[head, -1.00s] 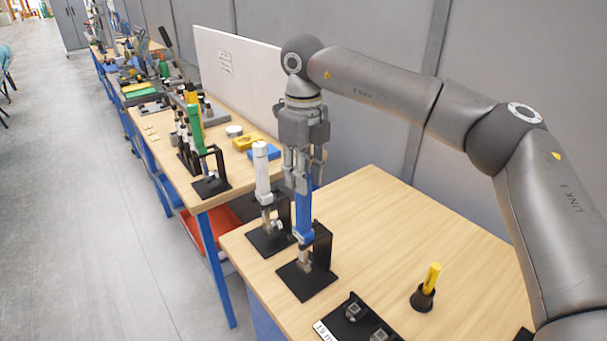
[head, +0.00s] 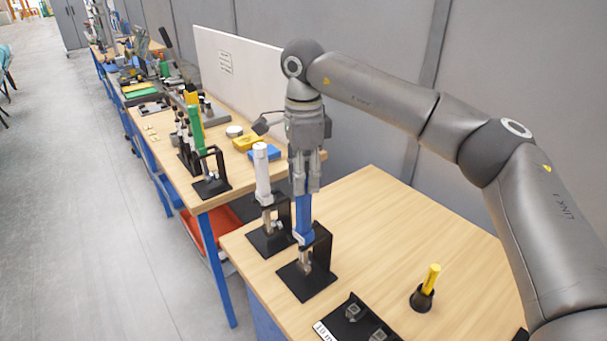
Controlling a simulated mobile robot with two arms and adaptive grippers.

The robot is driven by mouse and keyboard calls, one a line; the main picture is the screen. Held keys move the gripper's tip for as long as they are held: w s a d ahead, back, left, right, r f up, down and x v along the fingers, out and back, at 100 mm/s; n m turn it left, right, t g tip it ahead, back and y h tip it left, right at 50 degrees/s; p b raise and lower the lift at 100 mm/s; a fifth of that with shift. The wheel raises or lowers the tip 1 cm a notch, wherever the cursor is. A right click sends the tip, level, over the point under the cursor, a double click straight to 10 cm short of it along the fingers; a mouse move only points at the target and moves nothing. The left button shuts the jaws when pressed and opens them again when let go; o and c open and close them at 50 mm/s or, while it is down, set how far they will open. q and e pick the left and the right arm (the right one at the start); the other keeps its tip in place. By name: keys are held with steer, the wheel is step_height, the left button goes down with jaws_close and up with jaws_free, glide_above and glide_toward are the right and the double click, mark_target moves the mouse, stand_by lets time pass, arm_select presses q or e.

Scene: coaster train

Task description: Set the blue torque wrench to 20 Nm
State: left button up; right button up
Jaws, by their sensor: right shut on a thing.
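The blue torque wrench (head: 303,222) stands upright in a black holder (head: 322,276) near the left edge of the front table. My right gripper (head: 305,188) comes down from above and is shut on the upper end of the blue wrench, which its fingers partly hide. The wrench's scale is too small to read. A white torque wrench (head: 262,175) stands upright in a similar black holder just behind and to the left. My left gripper is not in view.
A yellow-handled marker-like tool (head: 431,279) stands in a black cup on the front table (head: 390,215). A black plate with small metal sockets (head: 352,312) lies at the front edge. A second table with several tools stands behind. The front table's right middle is clear.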

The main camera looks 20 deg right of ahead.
steer(key=n, duration=0.3)
steer(key=shift+n, duration=0.9)
stand_by(0.6)
steer(key=o, duration=1)
steer(key=shift+r, duration=0.15)
step_height(320, 180, up, 12)
